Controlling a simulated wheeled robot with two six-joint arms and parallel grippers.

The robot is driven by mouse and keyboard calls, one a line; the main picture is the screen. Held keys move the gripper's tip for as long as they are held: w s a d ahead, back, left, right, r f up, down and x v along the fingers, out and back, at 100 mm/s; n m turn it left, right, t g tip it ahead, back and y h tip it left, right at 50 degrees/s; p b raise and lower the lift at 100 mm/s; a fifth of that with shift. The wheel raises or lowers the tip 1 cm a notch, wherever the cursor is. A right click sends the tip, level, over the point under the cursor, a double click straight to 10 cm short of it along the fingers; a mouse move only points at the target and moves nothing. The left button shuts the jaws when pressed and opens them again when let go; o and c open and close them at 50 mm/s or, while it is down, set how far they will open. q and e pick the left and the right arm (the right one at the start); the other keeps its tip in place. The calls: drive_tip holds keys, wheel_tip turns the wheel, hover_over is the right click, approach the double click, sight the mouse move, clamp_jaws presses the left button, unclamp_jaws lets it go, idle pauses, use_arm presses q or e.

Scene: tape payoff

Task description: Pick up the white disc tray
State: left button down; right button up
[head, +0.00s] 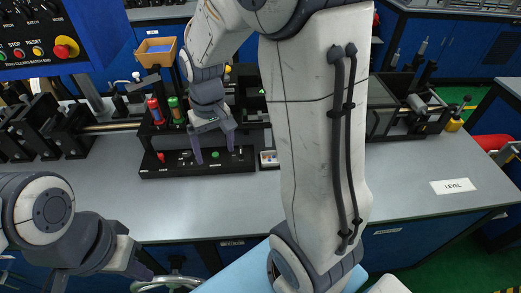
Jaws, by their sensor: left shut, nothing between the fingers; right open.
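A small white-rimmed tray (263,164) shows on the grey bench just left of my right arm, which hides part of it. I cannot tell for certain that it is the white disc tray. My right gripper (215,155) is open and points down over a black panel, left of the small tray and apart from it. My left gripper (137,266) is shut and empty at the lower left, in front of the bench edge and far from the tray.
The black panel (160,171) has buttons; red (155,110) and green (174,108) bottles stand behind it. Black machinery with a metal rod (110,127) fills the left back. A LEVEL label (453,186) lies at the right. The bench front (230,215) is clear.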

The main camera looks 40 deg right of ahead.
drive_tip(key=w+d+f+m, duration=0.1)
drive_tip(key=d+f+m, duration=0.1)
drive_tip(key=d, duration=0.4)
drive_tip(key=w+d+f+m, duration=0.1)
drive_tip(key=w+d+f, duration=0.1)
drive_tip(key=d, duration=0.4)
drive_tip(key=m, duration=0.2)
hover_over(270, 160)
wheel_tip(270, 160, down, 7)
drive_tip(key=shift+s+a+f, duration=0.1)
drive_tip(key=shift+a, duration=0.05)
wheel_tip(270, 160, down, 5)
drive_tip(key=shift+r+p, duration=0.2)
drive_tip(key=shift+p, duration=0.25)
drive_tip(key=shift+f, duration=0.5)
drive_tip(key=c, duration=1.1)
drive_tip(key=shift+r, duration=0.1)
